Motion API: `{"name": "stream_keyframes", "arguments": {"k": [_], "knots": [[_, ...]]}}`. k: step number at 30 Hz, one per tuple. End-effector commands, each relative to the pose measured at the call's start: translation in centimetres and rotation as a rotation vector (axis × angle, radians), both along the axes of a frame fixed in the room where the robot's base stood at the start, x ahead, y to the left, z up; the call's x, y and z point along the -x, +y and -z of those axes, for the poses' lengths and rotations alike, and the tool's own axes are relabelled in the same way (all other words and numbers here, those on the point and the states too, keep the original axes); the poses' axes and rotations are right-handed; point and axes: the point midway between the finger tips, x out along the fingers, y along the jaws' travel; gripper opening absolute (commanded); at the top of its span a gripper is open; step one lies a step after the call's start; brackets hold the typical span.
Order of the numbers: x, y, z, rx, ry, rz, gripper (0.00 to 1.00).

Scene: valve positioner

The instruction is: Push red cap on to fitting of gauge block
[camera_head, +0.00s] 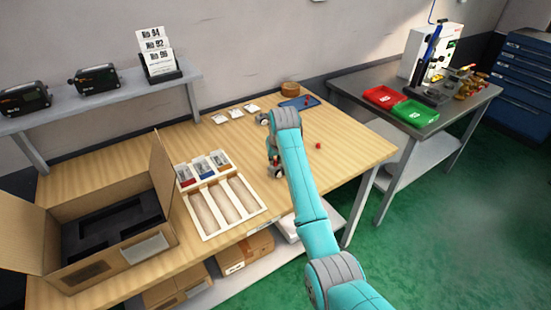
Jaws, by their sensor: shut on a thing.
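My teal arm reaches over the wooden table (345,150), and my gripper (276,172) points down just right of the white tray. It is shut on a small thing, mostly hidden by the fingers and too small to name. A small red piece (319,145), which looks like a cap, lies on the table to the right of my arm. Another small red piece (307,100) is at the blue mat (292,104) at the back. I cannot make out the gauge block or its fitting for certain.
A white tray (256,205) has long empty slots and several small coloured parts. An open cardboard box (120,263) stands at left. White cards (236,113) lie at the back. A grey side table (345,82) holds red (371,92) and green (428,119) bins. The table's right part is mostly clear.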

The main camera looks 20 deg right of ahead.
Motion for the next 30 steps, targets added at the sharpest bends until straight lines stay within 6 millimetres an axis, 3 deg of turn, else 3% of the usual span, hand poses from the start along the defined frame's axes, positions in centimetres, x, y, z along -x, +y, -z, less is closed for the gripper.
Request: {"name": "stream_keyframes", "arguments": {"k": [1,4,16,30], "knots": [[0.0,0.0,0.1,0.0,0.001,0.0,0.23],[0.0,0.0,0.1,0.0,0.001,0.0,0.45],[0.2,0.0,-0.6,0.0,-0.001,0.0,0.45],[3.4,0.0,-8.3,0.0,-0.003,0.0,0.45]]}}
